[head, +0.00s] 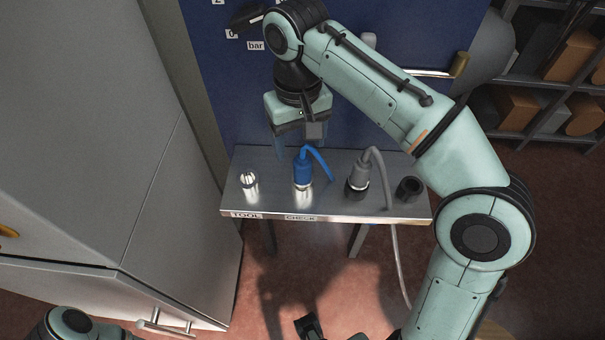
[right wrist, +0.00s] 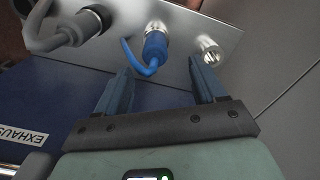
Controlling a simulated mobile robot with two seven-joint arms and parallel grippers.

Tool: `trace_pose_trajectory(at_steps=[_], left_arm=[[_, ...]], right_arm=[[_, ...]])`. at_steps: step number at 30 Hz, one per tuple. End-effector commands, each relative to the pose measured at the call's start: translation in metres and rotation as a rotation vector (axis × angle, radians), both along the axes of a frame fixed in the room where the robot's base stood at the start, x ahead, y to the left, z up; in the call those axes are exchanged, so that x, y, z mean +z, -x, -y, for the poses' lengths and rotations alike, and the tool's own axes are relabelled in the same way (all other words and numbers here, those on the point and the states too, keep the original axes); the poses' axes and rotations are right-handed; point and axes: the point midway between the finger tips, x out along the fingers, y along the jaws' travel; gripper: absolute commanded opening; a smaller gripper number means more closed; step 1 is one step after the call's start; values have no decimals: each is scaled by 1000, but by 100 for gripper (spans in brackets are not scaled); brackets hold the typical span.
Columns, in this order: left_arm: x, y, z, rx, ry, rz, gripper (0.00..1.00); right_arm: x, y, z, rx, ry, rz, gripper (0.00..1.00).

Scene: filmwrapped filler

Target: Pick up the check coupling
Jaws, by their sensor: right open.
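The blue coupling (head: 303,172) stands upright on a silver fitting on the metal shelf (head: 335,207), above the label CHECK (head: 300,217). A blue hose curves from its top down to the right. My right gripper (head: 295,146) is above and behind it, pointing down, open and empty. In the right wrist view the blue coupling (right wrist: 155,46) lies beyond the gap between the open fingertips (right wrist: 160,72), not touching them as far as I can see.
A bare silver fitting (head: 249,186) stands left of the blue coupling, above the label TOOL (head: 246,215). A grey coupling with a hose (head: 358,178) and a dark empty socket (head: 408,190) are to the right. A blue panel (head: 225,95) rises behind; a grey cabinet (head: 90,130) borders the left.

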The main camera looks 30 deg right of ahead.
Motion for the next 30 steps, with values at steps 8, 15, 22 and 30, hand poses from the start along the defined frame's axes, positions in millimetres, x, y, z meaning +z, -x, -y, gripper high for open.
trace_pose_trajectory(at_steps=[8,15,22,30], left_arm=[[-10,2,0,0,0,-1,0],[-21,-1,0,2,-2,14,0],[-24,-4,0,5,-4,24,0],[-23,-4,0,5,-4,24,0]], right_arm=[[-27,0,1,-1,0,1,70],[-62,-3,9,-2,1,-1,70],[-77,-3,8,-4,0,1,70],[-77,-3,8,-3,0,2,40]])
